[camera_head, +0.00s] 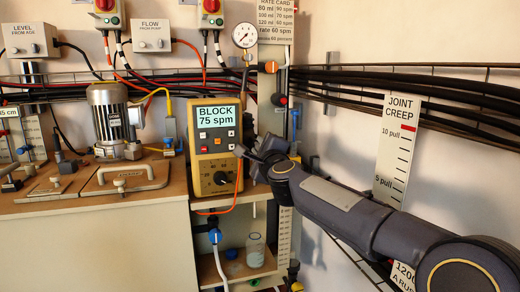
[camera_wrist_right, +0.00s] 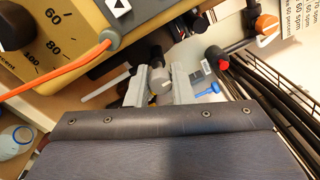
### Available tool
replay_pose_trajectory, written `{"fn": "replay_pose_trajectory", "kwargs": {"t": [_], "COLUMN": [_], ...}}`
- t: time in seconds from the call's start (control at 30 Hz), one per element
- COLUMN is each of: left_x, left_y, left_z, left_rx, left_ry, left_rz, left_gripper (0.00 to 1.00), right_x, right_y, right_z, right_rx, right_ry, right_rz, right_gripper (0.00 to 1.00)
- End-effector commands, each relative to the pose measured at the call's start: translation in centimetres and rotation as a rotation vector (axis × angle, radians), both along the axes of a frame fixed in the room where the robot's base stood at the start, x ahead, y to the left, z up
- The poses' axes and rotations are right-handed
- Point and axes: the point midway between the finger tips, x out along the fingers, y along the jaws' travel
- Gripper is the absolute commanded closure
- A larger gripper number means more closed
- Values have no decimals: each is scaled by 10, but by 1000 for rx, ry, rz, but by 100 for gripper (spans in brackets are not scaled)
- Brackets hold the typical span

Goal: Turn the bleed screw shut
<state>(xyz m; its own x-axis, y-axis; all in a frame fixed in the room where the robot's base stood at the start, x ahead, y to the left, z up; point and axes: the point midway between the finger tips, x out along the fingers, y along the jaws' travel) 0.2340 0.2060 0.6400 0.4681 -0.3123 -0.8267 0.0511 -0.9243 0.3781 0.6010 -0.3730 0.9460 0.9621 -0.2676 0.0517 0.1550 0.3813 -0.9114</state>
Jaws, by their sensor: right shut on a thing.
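My right gripper (camera_head: 262,153) reaches in from the right, beside the yellow controller box. Black fittings show just beyond the knob. In the head view the gripper and wrist hide the knob, so how far it is turned cannot be told there. My left gripper is not in view.
The yellow controller box (camera_head: 215,142) reads "BLOCK 75 spm" and stands close left of the gripper. An orange cable (camera_wrist_right: 60,75) runs from it. An orange-handled valve (camera_wrist_right: 266,25) and black cables (camera_head: 430,85) lie to the right. A glass beaker (camera_head: 256,250) stands on the shelf below.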

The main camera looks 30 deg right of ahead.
Motion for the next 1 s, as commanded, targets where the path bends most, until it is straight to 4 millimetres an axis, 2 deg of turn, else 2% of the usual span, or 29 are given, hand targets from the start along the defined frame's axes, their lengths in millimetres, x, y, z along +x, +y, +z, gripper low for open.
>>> {"fn": "replay_pose_trajectory", "kwargs": {"t": [0.67, 0.7, 0.8, 0.87, 1.0], "left_x": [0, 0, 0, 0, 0], "left_y": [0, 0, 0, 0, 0], "left_z": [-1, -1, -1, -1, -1], "left_rx": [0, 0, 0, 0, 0], "left_ry": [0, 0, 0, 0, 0], "left_rz": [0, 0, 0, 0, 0], "left_gripper": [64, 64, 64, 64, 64], "right_x": [0, 0, 0, 0, 0], "right_y": [0, 0, 0, 0, 0], "right_z": [-2, -2, -2, -1, -1], "right_rx": [68, 68, 67, 67, 67], "right_ry": [-13, -13, -13, -13, -15], "right_rz": [0, 0, -1, -1, 0], "right_gripper": [100, 78, 65, 58, 58]}}
